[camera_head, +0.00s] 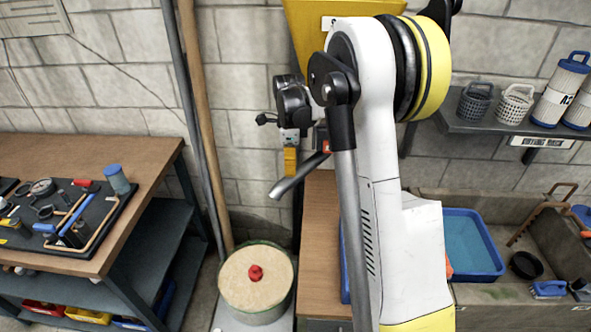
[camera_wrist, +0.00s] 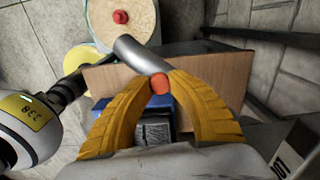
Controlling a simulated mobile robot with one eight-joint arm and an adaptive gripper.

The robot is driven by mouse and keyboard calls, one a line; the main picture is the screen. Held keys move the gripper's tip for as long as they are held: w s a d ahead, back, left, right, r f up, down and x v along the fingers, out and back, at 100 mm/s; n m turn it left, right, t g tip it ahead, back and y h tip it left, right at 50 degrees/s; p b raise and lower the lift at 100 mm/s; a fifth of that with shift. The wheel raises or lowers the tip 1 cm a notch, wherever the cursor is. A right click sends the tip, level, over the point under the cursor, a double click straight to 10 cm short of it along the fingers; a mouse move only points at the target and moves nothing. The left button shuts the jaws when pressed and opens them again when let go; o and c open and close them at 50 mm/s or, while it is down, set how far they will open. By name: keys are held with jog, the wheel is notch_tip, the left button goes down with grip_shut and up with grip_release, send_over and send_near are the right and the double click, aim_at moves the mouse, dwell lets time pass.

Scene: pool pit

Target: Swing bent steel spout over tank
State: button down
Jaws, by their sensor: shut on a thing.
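The bent steel spout (camera_head: 300,178) is a grey tube slanting down to the left, its free end out past the left edge of a wooden cabinet top. It also shows in the wrist view (camera_wrist: 137,57), its free end toward a round drum. My gripper (camera_head: 290,160) has yellow fingers. In the wrist view my gripper (camera_wrist: 160,78) is shut on a small orange-red piece (camera_wrist: 160,84) at the near end of the spout. A blue-walled container (camera_wrist: 158,101) lies below the fingers, mostly hidden. I cannot tell which container is the tank.
A workbench (camera_head: 130,160) is at left. A blue water-filled basin (camera_head: 465,240) sits in the sink at right. Poles lean against the wall.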

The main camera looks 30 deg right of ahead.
jog(key=shift+w, duration=0.1)
dwell(0.3)
jog(key=c, duration=1.2)
grip_release()
jog(key=shift+w, duration=0.1)
jog(key=shift+o, duration=0.2)
notch_tip(320, 180, up, 8)
jog(key=shift+f, duration=0.25)
